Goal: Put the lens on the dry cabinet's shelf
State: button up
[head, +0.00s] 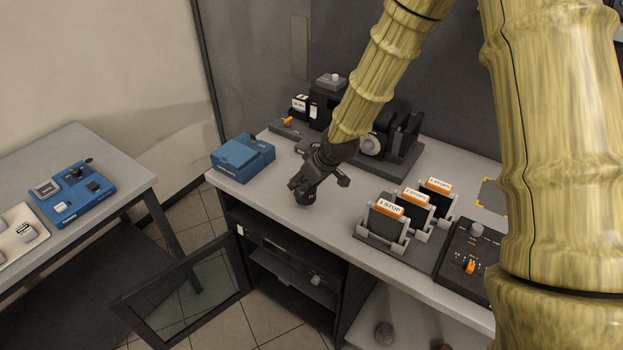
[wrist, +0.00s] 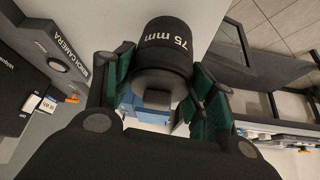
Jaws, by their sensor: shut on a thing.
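My gripper (head: 304,184) is above the front part of the grey bench top, pointing down. It is shut on a black lens (head: 305,199), which is low over the bench; I cannot tell whether they touch. In the wrist view the lens (wrist: 165,45), marked "75 mm", sits between the green finger pads of the gripper (wrist: 163,88). The dry cabinet (head: 237,221) is the dark unit under the bench. Its glass door (head: 185,292) stands open to the left. A shelf (head: 290,268) shows inside, with a dark item with a knob on it.
A blue box (head: 243,157) stands left of my gripper. A rack of orange-labelled filter frames (head: 387,222) and a knobbed control box (head: 470,255) are on the right. Dark camera equipment (head: 380,135) stands behind. A side table (head: 122,183) is at left, with floor between.

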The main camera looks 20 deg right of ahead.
jog(key=w+d+p, duration=0.1)
jog(key=w+d+f+p, duration=0.1)
jog(key=shift+w+d+f, duration=0.3)
jog(key=shift+d, duration=0.1)
jog(key=shift+w+f+p, duration=0.1)
jog(key=shift+f+p, duration=0.4)
jog(key=shift+f, duration=0.65)
jog(key=shift+f, duration=0.15)
jog(key=o, duration=1.5)
jog(key=shift+c, duration=0.2)
jog(key=shift+r, duration=0.2)
